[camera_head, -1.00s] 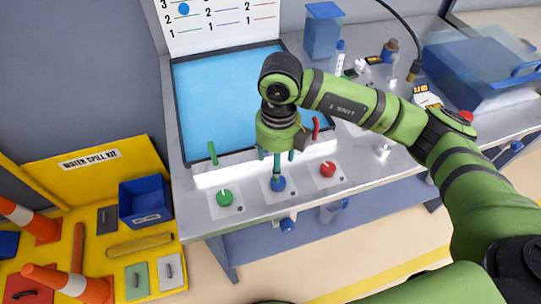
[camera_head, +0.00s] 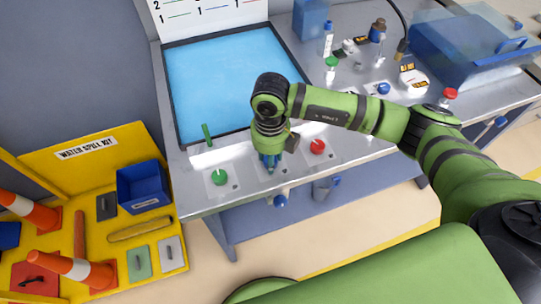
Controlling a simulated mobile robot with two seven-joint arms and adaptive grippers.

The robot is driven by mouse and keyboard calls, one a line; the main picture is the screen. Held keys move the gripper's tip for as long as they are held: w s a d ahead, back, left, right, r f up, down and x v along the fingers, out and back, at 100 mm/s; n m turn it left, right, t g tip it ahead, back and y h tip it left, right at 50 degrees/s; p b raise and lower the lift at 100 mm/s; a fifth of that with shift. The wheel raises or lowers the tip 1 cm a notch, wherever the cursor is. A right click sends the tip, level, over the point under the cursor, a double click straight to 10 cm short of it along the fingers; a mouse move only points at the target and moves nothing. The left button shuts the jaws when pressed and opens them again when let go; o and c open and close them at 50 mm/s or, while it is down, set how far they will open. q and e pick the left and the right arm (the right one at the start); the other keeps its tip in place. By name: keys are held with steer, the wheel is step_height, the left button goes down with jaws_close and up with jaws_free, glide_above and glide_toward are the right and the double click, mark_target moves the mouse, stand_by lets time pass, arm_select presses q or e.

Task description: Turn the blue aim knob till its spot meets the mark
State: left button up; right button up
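The blue aim knob (camera_head: 270,169) sits on the middle of three white plates along the bench's front edge, and is mostly hidden under my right gripper. My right gripper (camera_head: 270,160) points straight down over it, with its fingertips at the knob's sides. I cannot tell whether the fingers press on it. The green knob (camera_head: 220,177) is to the left and the red knob (camera_head: 317,146) to the right. A white chart (camera_head: 205,14) with coloured lines stands behind, cut off by the top edge. No spot or mark is clearly visible. My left gripper is not in view.
A blue panel (camera_head: 225,85) in a dark frame lies behind the knobs, with a green lever (camera_head: 207,135) at its front. Small bottles and a blue bin (camera_head: 470,50) crowd the bench's right. A yellow spill kit (camera_head: 90,175) stands at left.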

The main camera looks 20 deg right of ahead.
steer(key=shift+c, duration=0.4)
steer(key=n+b, duration=0.1)
steer(key=b, duration=0.1)
steer(key=n+b, duration=0.2)
steer(key=b, duration=0.1)
steer(key=n+b, duration=0.2)
steer(key=shift+f, duration=0.3)
arm_select(q)
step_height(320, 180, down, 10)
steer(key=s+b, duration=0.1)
steer(key=b, duration=0.2)
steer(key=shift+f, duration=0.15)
arm_select(e)
steer(key=shift+r+n, duration=0.2)
steer(key=shift+n, duration=1)
steer(key=o, duration=1.1)
steer(key=shift+o, duration=0.2)
steer(key=shift+r, duration=0.1)
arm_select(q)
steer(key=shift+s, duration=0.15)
